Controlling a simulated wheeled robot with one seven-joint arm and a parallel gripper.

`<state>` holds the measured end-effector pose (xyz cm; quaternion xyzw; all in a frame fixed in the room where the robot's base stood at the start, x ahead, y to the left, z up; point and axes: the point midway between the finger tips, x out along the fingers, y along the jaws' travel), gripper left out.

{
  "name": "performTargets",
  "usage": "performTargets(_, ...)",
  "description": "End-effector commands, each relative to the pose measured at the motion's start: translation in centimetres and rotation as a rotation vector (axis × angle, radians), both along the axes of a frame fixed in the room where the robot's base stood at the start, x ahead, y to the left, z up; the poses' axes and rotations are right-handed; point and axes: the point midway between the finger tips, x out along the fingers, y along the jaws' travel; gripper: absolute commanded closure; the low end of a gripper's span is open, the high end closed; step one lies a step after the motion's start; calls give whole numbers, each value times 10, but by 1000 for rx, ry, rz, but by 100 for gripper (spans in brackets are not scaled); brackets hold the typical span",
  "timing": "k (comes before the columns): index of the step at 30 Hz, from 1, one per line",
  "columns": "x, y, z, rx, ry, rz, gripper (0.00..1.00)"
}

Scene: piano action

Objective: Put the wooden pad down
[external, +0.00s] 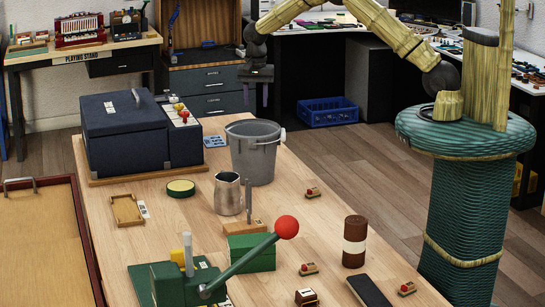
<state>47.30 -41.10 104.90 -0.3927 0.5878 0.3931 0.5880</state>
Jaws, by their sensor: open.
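My gripper (256,96) hangs open, fingers down, above the far side of the table and above the grey bucket. I see nothing between its fingers. Small wooden pieces with red tops lie on the tabletop (215,240): one right of the bucket (313,193), one near the front middle (308,268) and one at the front right (407,289). I cannot tell for sure which of them, if any, is the wooden pad. All are well apart from my gripper.
A grey bucket (255,155), a metal pitcher (227,195), a dark blue case (125,135) and a shallow wooden tray (127,211) stand on the table. A green lever press (175,283), a green block (250,253) and a brown cylinder (354,243) are nearer. Clear wood lies right of the pitcher.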

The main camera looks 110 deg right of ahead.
Motion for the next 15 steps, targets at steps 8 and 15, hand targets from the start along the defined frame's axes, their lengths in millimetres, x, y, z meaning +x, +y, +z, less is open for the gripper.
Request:
performTargets(8,0,0,20,0,1,1,59)
performTargets(15,0,0,20,0,1,0,59)
